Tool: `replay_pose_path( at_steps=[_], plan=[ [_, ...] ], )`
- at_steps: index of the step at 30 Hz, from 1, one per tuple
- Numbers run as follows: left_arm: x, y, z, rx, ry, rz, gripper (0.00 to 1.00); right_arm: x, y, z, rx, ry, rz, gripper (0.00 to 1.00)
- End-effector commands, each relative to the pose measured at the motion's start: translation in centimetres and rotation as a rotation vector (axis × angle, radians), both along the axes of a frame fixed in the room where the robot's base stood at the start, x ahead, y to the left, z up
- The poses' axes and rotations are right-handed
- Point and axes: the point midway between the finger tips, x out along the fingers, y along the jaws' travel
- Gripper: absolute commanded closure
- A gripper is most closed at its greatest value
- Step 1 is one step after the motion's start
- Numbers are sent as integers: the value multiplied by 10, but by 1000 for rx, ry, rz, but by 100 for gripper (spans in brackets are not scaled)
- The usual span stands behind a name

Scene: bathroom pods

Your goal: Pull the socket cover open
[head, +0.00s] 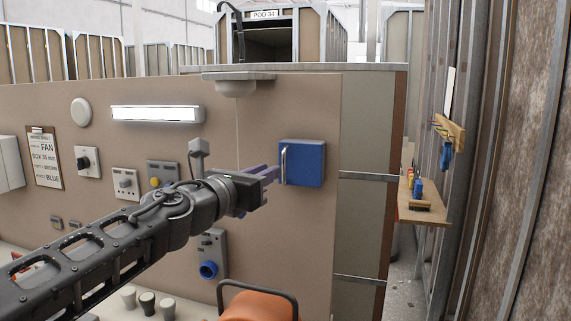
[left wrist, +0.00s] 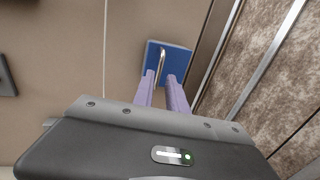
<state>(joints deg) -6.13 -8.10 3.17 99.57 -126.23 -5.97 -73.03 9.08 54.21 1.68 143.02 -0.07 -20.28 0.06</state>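The socket cover (head: 305,163) is a blue square box front on the beige wall panel, and it looks closed. Its silver upright bar handle (head: 284,165) is on the left side of the cover. My left gripper (head: 270,174), with purple fingers, is just left of the handle in the head view. In the left wrist view the cover (left wrist: 180,62) is ahead of the two fingers (left wrist: 160,76), which are apart. The handle (left wrist: 162,63) lines up with the gap between them. Whether the fingers touch it I cannot tell. My right gripper is not in view.
A blue round socket (head: 208,270) is on the wall below my left arm. Several cups (head: 147,303) and an orange case (head: 258,304) stand below. A lit lamp (head: 155,114) is above the arm. A wooden shelf (head: 422,212) with small items is at the right.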

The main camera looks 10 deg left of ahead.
Motion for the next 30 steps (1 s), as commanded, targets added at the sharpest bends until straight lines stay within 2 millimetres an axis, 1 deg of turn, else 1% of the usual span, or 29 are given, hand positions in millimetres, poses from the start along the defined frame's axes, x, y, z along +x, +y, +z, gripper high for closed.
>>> replay_pose_path(
  at_steps=[5,15,18,21,28,29,30],
  plan=[
    [12,-3,-1,0,2,-1,83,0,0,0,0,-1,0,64],
    [61,-17,0,1,2,-1,83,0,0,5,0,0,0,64],
    [70,-19,0,0,1,0,83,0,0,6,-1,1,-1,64],
    [75,-20,0,-1,1,0,83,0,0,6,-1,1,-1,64],
    [75,-20,0,0,0,0,83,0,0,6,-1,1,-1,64],
    [75,-20,0,0,0,0,83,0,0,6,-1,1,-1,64],
    [75,-20,0,0,0,0,87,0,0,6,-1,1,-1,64]
  ],
)
